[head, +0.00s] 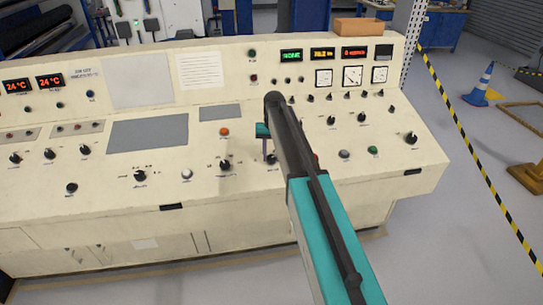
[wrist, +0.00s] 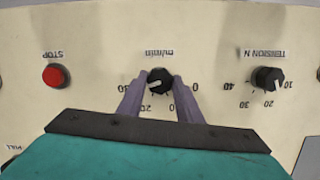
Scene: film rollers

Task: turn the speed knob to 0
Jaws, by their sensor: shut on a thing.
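The speed knob, a black knob labelled m/min (wrist: 160,82), is on the cream panel in the middle of the wrist view, its label upside down. My gripper (wrist: 159,84) has its two purple-grey fingers closed on the knob from both sides. A pale mark on the knob points to the lower left, away from the 0 printed at its right. The left finger covers part of the scale. In the head view the knob (head: 271,160) is partly hidden below my gripper (head: 265,148), which reaches down to the sloped console.
The red STOP button (wrist: 56,76) lies left of the knob, and the TENSION N knob (wrist: 268,78) lies to its right. Other knobs and buttons crowd the console (head: 210,205). Black-and-yellow floor tape (head: 468,150) and a blue cone (head: 480,85) are at the right.

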